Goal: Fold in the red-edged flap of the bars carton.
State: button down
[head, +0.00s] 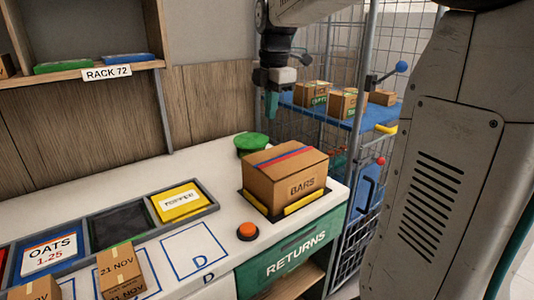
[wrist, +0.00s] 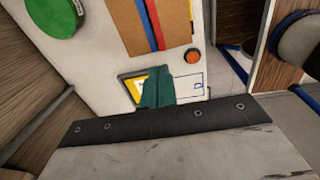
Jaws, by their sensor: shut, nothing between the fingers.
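The bars carton (head: 303,187) is a brown box with "BARS" on its front, standing at the right end of the white counter. Its top looks flat, with a red edge and a blue edge running side by side across it. In the wrist view the carton top (wrist: 176,28) shows at the upper middle, with the same blue and red edges. I cannot tell whether the red-edged flap lies fully down. My gripper (head: 271,105) is shut and empty, pointing down, above and behind the carton and apart from it. Its teal fingers show in the wrist view (wrist: 157,90).
The carton sits in a dark frame with yellow strips (head: 305,203). A green round button (head: 251,142) is behind it and an orange button (head: 247,232) in front. A wire cage with a blue shelf (head: 345,118) holding small boxes stands at the right. Trays (head: 120,222) line the left counter.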

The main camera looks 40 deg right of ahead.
send_near(267, 164)
jog(key=shift+n, duration=0.3)
jog(key=f, duration=0.4)
jog(key=w+f, duration=0.1)
jog(key=f, duration=0.1)
jog(key=shift+d+f, duration=0.1)
jog(key=shift+f, duration=0.3)
jog(key=shift+f, duration=0.1)
jog(key=shift+w+f+g, duration=0.15)
jog(key=shift+f+g, duration=0.35)
jog(key=shift+f, duration=0.35)
jog(key=shift+s, duration=0.2)
jog(key=shift+r, duration=0.1)
